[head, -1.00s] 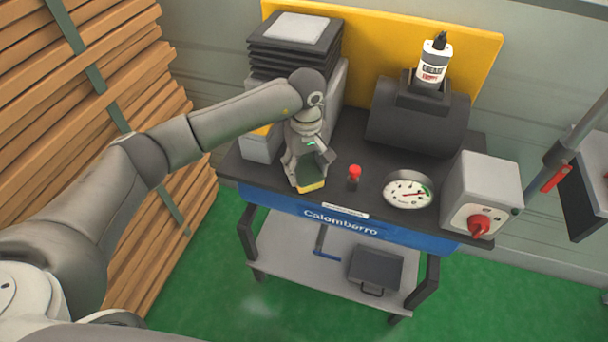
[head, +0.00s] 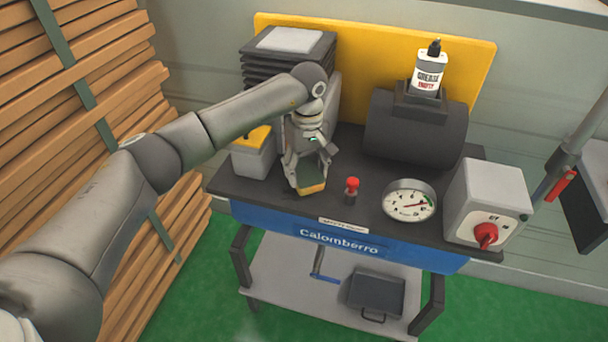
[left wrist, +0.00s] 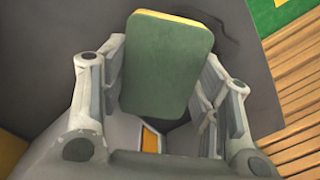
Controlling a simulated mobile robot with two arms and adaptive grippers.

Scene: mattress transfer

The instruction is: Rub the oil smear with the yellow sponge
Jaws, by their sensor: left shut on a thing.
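The yellow sponge (head: 311,187) has a dark green scouring face and a yellow edge. My left gripper (head: 309,170) is shut on it, over the left front part of the dark bench top (head: 262,188). In the left wrist view the sponge (left wrist: 166,62) sits between the two fingers with its green face toward the camera. A darker patch, seemingly the oil smear (left wrist: 226,24), shows on the grey surface just beyond the sponge's upper right edge; the sponge may hide part of it. I cannot tell whether the sponge touches the surface. My right gripper is not in view.
A red-topped plunger (head: 352,189) and a round gauge (head: 409,201) stand right of the sponge. A switch box (head: 487,200) is at the right end. A grease bottle (head: 429,73) sits on a dark cylinder. A grey bin (head: 253,160) and stacked wood (head: 75,75) are left.

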